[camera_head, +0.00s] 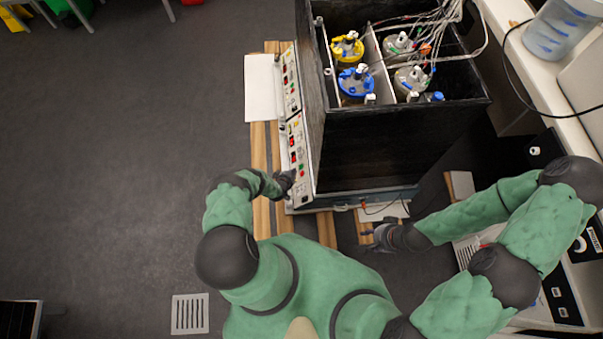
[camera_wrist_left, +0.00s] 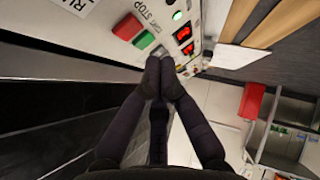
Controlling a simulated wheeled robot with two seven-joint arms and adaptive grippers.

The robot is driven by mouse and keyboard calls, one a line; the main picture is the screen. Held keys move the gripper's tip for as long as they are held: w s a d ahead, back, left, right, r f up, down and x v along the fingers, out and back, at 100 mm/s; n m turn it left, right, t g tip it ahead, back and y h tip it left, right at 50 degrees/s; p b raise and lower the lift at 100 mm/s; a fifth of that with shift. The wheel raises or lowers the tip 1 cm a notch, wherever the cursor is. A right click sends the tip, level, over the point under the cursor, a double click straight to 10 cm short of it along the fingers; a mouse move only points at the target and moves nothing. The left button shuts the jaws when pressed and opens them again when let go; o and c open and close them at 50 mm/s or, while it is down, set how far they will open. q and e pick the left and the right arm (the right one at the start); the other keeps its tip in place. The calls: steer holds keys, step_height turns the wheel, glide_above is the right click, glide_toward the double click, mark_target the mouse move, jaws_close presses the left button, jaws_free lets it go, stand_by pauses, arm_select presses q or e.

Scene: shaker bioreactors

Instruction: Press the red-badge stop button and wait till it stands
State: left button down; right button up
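Two control panels run down the left side of the black shaker cabinet (camera_head: 415,150) in the head view, an upper one (camera_head: 290,82) and a lower one (camera_head: 301,160). My left gripper (camera_head: 289,180) is at the lower panel's near half. In the left wrist view its fingers (camera_wrist_left: 160,62) are together, holding nothing, with their tips at the panel face (camera_wrist_left: 193,18). Contact cannot be told. A red button (camera_wrist_left: 127,27) and a green button (camera_wrist_left: 145,41) sit left of the tips, near a "STOP" label (camera_wrist_left: 154,14). I cannot make out the red badge. My right gripper (camera_head: 368,236) is apart from the panels.
Vessels with yellow (camera_head: 347,47) and blue (camera_head: 356,82) caps and several tubes stand in the cabinet. A bench (camera_head: 520,20) runs along the right. Wooden slats (camera_head: 259,150) lie below the panels.

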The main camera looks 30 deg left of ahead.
arm_select(q)
steer(key=shift+s+a+r+p, duration=0.25)
steer(key=shift+s+a+r, duration=0.05)
steer(key=shift+a+r, duration=0.2)
steer(key=shift+s+a+r+p, duration=0.25)
steer(key=shift+a+r, duration=0.15)
steer(key=shift+r, duration=0.1)
